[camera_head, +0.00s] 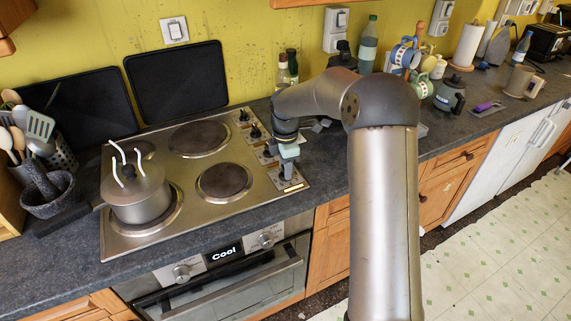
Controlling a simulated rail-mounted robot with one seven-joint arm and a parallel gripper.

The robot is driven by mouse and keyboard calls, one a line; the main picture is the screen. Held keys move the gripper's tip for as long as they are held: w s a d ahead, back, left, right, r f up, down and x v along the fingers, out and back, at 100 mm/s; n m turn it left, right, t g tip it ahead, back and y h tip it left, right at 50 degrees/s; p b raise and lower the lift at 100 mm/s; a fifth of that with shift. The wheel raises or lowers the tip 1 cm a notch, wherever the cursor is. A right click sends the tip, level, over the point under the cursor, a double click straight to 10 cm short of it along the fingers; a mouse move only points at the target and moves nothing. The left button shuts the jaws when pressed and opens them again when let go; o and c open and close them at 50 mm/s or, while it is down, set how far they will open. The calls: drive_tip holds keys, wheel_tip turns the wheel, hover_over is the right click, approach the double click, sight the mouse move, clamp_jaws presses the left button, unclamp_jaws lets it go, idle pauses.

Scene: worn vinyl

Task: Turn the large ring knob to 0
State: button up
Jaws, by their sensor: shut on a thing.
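The hob (160,240) is a steel plate with several round rings and a row of knobs on its right side. My gripper (287,171) points down over the front end of that row. It is shut on the front knob, which is mostly hidden by the fingers. Its pointer and markings are too small to read, so I cannot tell its setting or confirm its label. Other knobs show behind it, including a black one (254,132) and one nearer the back (243,116). A lidded steel pot (140,199) stands on the front left ring, with white wisps above it.
The oven (225,275) below has its own knobs and a display reading "Cool". A mortar (48,197) and utensils stand at left. Bottles, mugs and a dark kettle (450,95) stand to the right. The front right ring (224,182) is bare.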

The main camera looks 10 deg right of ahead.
drive_tip(key=shift+w+r+n, duration=0.1)
drive_tip(key=shift+n, duration=0.7)
drive_tip(key=shift+o, duration=0.2)
drive_tip(key=o, duration=1)
drive_tip(key=shift+c, duration=0.2)
wheel_tip(320, 180, up, 17)
drive_tip(key=shift+r+b, duration=0.2)
drive_tip(key=shift+b, duration=0.25)
